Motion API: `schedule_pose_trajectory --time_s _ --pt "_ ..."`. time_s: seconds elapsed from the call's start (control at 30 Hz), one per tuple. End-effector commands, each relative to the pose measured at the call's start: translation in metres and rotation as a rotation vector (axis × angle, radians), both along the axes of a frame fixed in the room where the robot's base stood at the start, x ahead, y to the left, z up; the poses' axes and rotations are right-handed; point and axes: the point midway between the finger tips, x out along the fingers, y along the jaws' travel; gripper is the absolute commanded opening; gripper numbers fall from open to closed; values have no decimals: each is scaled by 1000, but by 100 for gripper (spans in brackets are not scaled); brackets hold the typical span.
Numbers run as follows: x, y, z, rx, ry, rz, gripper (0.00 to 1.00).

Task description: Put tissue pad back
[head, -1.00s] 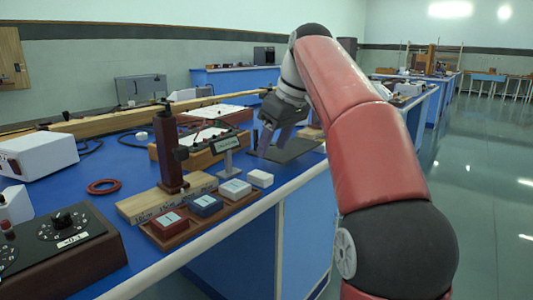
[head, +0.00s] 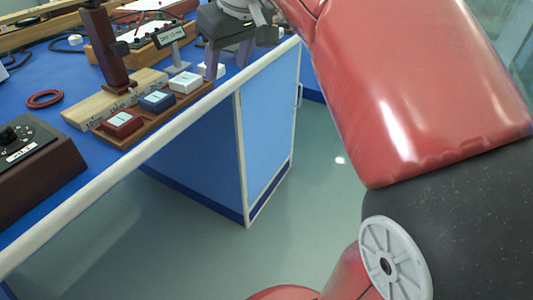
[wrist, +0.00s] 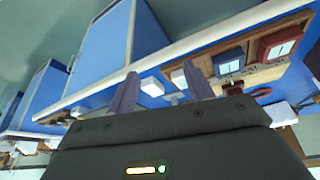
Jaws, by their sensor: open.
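My gripper (head: 228,64) is open, its two purple-grey fingers pointing down over the bench's front edge. A small loose white block (head: 219,71) sits on the bench by the fingers, partly hidden by one. In the wrist view this block (wrist: 152,87) appears between the fingers (wrist: 160,70); contact cannot be told. A wooden tray (head: 152,124) holds a red block (head: 121,123), a blue block (head: 157,101) and a white block (head: 186,82), all with pale labels too small to read. Which white block is the tissue pad cannot be told.
A wooden scale board (head: 88,113) with a dark upright post (head: 106,50) stands behind the tray. A red ring (head: 45,99) and a dark dial box (head: 35,165) are left. Floor in front is clear.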

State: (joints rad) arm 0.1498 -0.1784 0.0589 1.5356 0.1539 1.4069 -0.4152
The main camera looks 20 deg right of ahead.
Motion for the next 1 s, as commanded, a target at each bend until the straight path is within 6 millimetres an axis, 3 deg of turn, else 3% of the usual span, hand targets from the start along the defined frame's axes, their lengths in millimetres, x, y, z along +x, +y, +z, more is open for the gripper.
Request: schedule_pose_trajectory --time_s 0.03,0.3,0.5,0.63,1.0 --pt "-22 3 -18 -2 -6 -40 52" --pt "-116 3 -131 13 -57 -242 52" --pt "-154 1 -189 31 -83 -311 52" --pt "-161 0 -202 35 -87 -324 52" --pt "-161 0 -202 35 -85 -325 52"
